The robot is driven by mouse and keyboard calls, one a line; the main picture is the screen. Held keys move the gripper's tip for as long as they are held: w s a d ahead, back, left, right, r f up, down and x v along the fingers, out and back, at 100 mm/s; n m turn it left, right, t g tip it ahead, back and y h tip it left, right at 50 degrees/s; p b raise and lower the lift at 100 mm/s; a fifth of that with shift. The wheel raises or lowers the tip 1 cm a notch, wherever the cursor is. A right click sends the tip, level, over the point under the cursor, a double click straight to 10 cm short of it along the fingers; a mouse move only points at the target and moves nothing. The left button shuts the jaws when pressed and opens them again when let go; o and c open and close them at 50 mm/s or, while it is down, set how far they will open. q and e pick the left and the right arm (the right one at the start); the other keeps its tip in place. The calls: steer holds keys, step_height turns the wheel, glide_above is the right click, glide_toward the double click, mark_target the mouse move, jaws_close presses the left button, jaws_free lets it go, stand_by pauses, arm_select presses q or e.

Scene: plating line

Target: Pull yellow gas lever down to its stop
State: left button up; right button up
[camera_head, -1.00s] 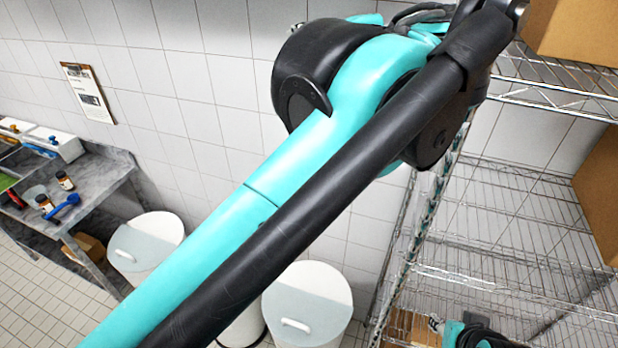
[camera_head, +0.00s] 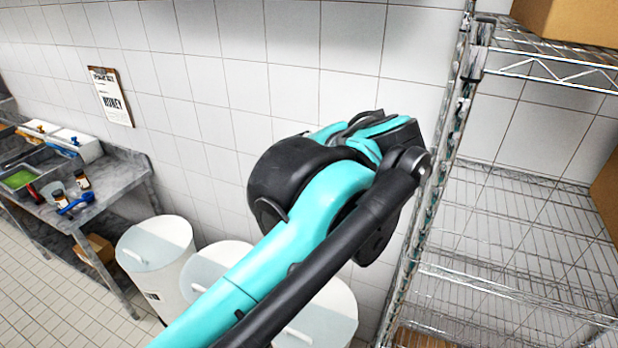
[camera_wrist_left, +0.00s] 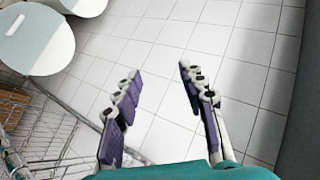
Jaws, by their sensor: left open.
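No yellow gas lever shows in either view. In the head view my own teal and black arm crosses the lower middle, and no gripper fingers show there. In the left wrist view my left gripper (camera_wrist_left: 158,100) is open and empty. My right gripper is not in view.
A wire shelf rack (camera_head: 490,255) with cardboard boxes stands at the right. White lidded bins (camera_head: 158,262) stand along the tiled wall. A grey counter (camera_head: 118,185) with containers and jars is at the left. A clipboard (camera_head: 111,96) hangs on the wall.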

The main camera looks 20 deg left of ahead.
arm_select(q)
steer(key=shift+s+f, duration=0.2)
steer(key=shift+f, duration=0.65)
steer(key=w+r+t+y+p, duration=0.1)
steer(key=w+r+t+p, duration=0.35)
steer(key=r, duration=1.05)
steer(key=w+a+r+m+g+y+p, duration=0.15)
steer(key=r+p, duration=0.55)
steer(key=r, duration=0.7)
steer(key=w+d+r+n+t+y+p, duration=0.1)
steer(key=w+r+t+y+p, duration=0.3)
steer(key=r, duration=1.1)
steer(key=w+a+p, duration=0.1)
steer(key=w+a+g+h, duration=0.1)
steer(key=w+a+r+h+p, duration=0.1)
steer(key=a, duration=0.1)
steer(key=shift+m+g+h+p, duration=0.25)
steer(key=shift+g+p, duration=0.05)
steer(key=x, duration=0.4)
steer(key=shift+w+f+p, duration=0.15)
steer(key=shift+f+p, duration=0.15)
steer(key=shift+f, duration=0.05)
steer(key=shift+s+d+r, duration=0.1)
steer(key=shift+s+d, duration=0.1)
steer(key=shift+s, duration=0.1)
steer(key=shift+c, duration=0.6)
jaws_close()
